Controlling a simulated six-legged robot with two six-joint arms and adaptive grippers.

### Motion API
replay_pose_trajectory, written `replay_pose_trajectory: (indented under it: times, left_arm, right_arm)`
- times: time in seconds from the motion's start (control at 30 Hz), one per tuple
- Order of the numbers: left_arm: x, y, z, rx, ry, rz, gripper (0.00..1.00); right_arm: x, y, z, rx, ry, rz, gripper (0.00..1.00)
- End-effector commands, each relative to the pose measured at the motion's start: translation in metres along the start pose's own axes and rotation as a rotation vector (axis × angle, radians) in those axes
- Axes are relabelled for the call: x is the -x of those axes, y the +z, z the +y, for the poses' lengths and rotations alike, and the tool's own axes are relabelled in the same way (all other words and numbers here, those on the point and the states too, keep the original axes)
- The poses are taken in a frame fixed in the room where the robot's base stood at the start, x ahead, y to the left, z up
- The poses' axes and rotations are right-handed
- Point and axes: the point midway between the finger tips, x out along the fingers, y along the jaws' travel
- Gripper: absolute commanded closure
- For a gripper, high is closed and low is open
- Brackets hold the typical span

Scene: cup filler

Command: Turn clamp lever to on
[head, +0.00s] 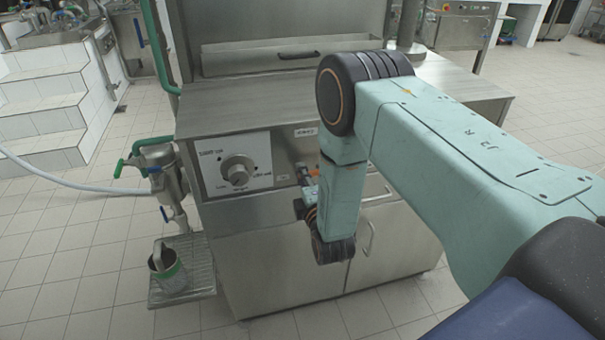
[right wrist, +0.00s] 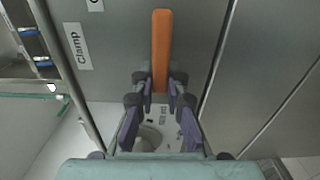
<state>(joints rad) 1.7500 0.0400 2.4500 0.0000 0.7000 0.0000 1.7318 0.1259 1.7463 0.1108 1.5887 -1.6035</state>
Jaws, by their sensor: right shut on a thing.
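The clamp lever is an orange bar (right wrist: 161,45) in the right wrist view, upright in the picture against a grey metal panel. A bit of orange (head: 314,172) also shows in the head view beside my right forearm. My right gripper (right wrist: 160,88) has its two fingers on either side of the lever's lower end in the picture and is shut on it. In the head view my right arm hides most of this gripper and the lever. A white label reading "Clamp" (right wrist: 77,46) is left of the lever. My left gripper is in neither view.
The steel machine (head: 290,280) has a white dial panel (head: 235,165) left of the lever. Further left are a green-handled valve (head: 150,150) and a metal cup (head: 167,268) on a grate (head: 203,260). Tiled floor (head: 60,280) is clear at the lower left.

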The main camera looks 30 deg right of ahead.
Motion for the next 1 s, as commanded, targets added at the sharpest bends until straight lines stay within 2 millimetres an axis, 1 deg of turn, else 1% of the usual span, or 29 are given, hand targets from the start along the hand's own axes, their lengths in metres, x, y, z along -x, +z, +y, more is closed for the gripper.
replay_pose_trajectory:
  times: [0.3,0.33,0.5,0.6,0.87,1.0]
  left_arm:
    - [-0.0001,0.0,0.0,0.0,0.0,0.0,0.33]
    - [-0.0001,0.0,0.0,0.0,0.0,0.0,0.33]
    - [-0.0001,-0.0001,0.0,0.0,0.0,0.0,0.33]
    - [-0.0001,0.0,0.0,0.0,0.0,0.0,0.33]
    - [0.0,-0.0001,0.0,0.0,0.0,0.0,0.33]
    - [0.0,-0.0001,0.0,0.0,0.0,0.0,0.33]
  right_arm:
    - [0.0004,0.0017,-0.0012,0.003,-0.003,-0.005,1.0]
    - [0.0004,0.0017,-0.0012,0.003,-0.003,-0.005,0.85]
    - [0.0003,0.0011,-0.0008,0.002,-0.002,-0.003,0.7]
    - [0.0002,0.0008,-0.0006,0.001,-0.001,-0.002,0.63]
    - [0.0004,0.0004,-0.0002,0.001,0.0,-0.001,0.63]
    - [0.0089,0.0001,-0.0007,0.001,-0.002,-0.001,0.63]
